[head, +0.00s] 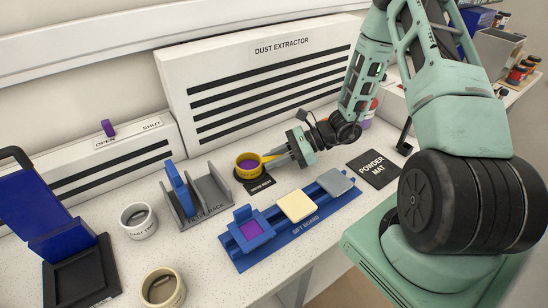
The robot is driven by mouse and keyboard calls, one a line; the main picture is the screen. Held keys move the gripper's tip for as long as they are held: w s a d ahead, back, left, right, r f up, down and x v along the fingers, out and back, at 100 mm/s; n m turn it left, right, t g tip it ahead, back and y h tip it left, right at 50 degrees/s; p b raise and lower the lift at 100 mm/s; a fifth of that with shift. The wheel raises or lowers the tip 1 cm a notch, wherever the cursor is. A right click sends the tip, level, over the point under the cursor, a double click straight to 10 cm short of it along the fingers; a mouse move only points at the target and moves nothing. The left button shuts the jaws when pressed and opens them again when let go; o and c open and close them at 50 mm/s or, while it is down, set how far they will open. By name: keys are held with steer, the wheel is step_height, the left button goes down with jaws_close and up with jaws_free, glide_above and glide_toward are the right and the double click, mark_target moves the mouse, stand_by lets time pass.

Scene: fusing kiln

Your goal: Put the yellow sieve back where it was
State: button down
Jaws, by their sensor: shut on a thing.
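The yellow sieve (239,168) is a round yellow ring with a purple inside, near the middle of the counter. My gripper (276,156) comes in from the right and is shut on the sieve's short yellow handle. The sieve looks roughly level. It is over or just behind a small black mat (262,187) with white lettering too small to read surely. I cannot tell whether the sieve touches the mat or hangs a little above it.
A grey rack (215,189) with a blue upright piece stands left. The blue sift board (285,235), bearing a purple-filled frame, a cream tile and a grey tile, lies in front. The powder mat (380,168) lies right. Two round pots (138,220) (162,288) stand front left. The dust extractor (250,80) stands behind.

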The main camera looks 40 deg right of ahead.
steer(key=shift+f, duration=0.1)
steer(key=c, duration=1.7)
jaws_free()
steer(key=shift+f, duration=0.1)
steer(key=o, duration=0.4)
